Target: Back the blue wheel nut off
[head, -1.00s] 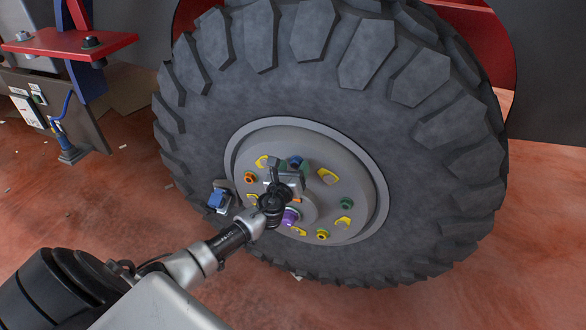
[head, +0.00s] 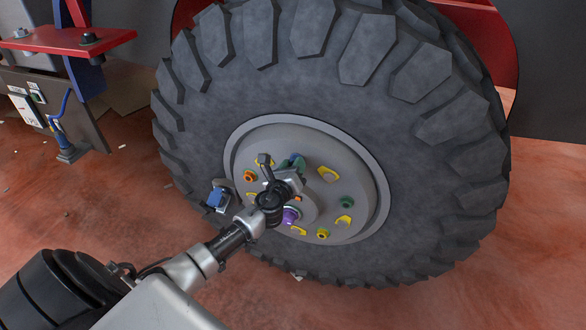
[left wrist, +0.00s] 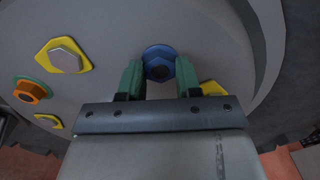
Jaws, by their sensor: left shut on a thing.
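The blue wheel nut (left wrist: 158,63) sits on the grey hub of the big truck wheel. In the left wrist view it lies between the two green fingers of my left gripper (left wrist: 160,80), one on each side. In the head view my left gripper (head: 296,167) reaches the upper part of the hub, and the blue nut there is mostly hidden by the fingers. The gripper is shut on the nut. I cannot tell whether the nut stands off the hub face. My right gripper is not in view.
Around the hub are an orange nut (head: 250,176), a green nut (head: 346,202), a yellow nut (head: 323,234) and a purple nut (head: 290,215), with several yellow markers. The tyre (head: 440,190) surrounds the hub. A red bracket (head: 70,38) stands at the upper left.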

